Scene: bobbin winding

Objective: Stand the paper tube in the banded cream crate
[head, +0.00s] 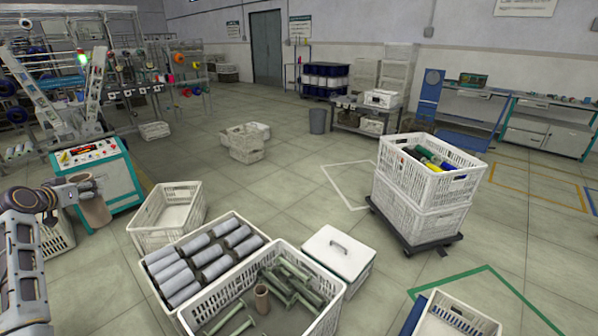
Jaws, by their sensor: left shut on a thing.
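My left gripper (85,187) is at the left edge of the head view, shut on a brown paper tube (96,212). The tube hangs roughly upright in front of the teal-sided machine cabinet. Several cream crates are in view, and I cannot tell surely which is the banded one. An empty-looking cream crate (143,238) stands to the right of the tube. Another crate (320,322), at the bottom centre, holds green bobbins and one brown tube (262,298) standing among them. A crate (470,318) at the bottom right has blue along its left side. My right gripper is out of view.
A crate of grey rolls (200,262) stands beside the green-bobbin crate. A white lidded box (338,252) is to their right. Stacked crates with coloured spools (425,185) stand on a dark dolly. The teal machine cabinet (118,178) is close behind the held tube.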

